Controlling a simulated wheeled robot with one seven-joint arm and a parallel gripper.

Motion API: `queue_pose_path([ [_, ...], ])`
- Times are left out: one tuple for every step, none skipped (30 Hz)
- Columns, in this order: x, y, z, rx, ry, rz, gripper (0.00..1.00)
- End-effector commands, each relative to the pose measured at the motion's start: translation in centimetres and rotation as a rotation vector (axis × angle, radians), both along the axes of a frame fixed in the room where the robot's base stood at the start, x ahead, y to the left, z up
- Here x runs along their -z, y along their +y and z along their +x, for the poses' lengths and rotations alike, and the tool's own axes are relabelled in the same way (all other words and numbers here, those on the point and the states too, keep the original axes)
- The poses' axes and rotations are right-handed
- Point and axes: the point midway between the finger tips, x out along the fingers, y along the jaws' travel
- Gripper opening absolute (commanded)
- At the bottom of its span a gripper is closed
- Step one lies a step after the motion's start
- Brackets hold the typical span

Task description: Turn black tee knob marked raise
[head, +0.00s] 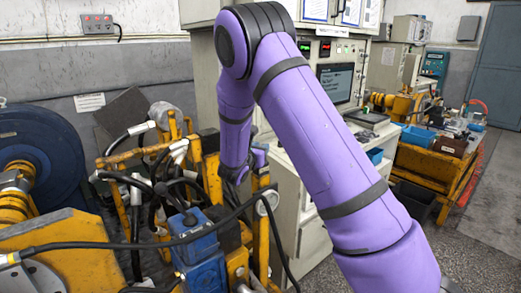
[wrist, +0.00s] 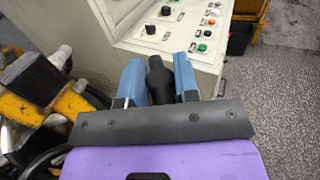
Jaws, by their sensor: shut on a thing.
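The black tee knob (wrist: 158,80) stands between the two blue fingers of my gripper (wrist: 159,64) in the wrist view. The gripper is shut on it. The knob is seen from above, in front of the light grey control panel; its label cannot be read. In the head view my gripper (head: 238,174) is low at the end of the purple arm, by the cabinet's front. The knob cannot be made out there.
The control panel (wrist: 125,12) carries other black knobs (wrist: 150,29) and several coloured buttons. Yellow machinery with black hoses (head: 150,165) stands close on the left. A monitor (head: 336,82) is on the cabinet. Open floor (wrist: 270,100) lies to the right.

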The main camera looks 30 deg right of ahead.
Motion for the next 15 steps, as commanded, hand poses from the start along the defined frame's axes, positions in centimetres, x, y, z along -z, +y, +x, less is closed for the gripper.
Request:
queue_pose_path([
  [0.04,0.17,0.1,0.032,-0.001,0.001,0.05],
  [0.03,0.19,0.11,0.056,-0.001,0.0,0.05],
  [0.04,0.21,0.14,0.088,-0.001,0.0,0.05],
  [0.07,0.18,0.13,0.113,-0.001,-0.001,0.05],
  [0.06,0.17,0.16,0.137,-0.001,0.0,0.05],
  [0.06,0.14,0.13,0.171,0.0,0.0,0.05],
  [0.03,0.15,0.15,0.195,-0.002,0.0,0.05],
  [0.04,0.17,0.16,0.219,-0.001,0.0,0.05],
  [0.09,0.19,0.17,0.25,-0.001,0.001,0.05],
  [0.07,0.2,0.19,0.273,0.0,0.0,0.05],
  [0.07,0.2,0.16,0.296,-0.001,0.0,0.05],
  [0.05,0.19,0.2,0.324,-0.001,0.001,0.05],
  [0.06,0.17,0.17,0.346,-0.001,0.001,0.06],
  [0.07,0.15,0.16,0.367,-0.001,0.001,0.05],
  [0.07,0.13,0.17,0.392,0.0,0.0,0.05],
])
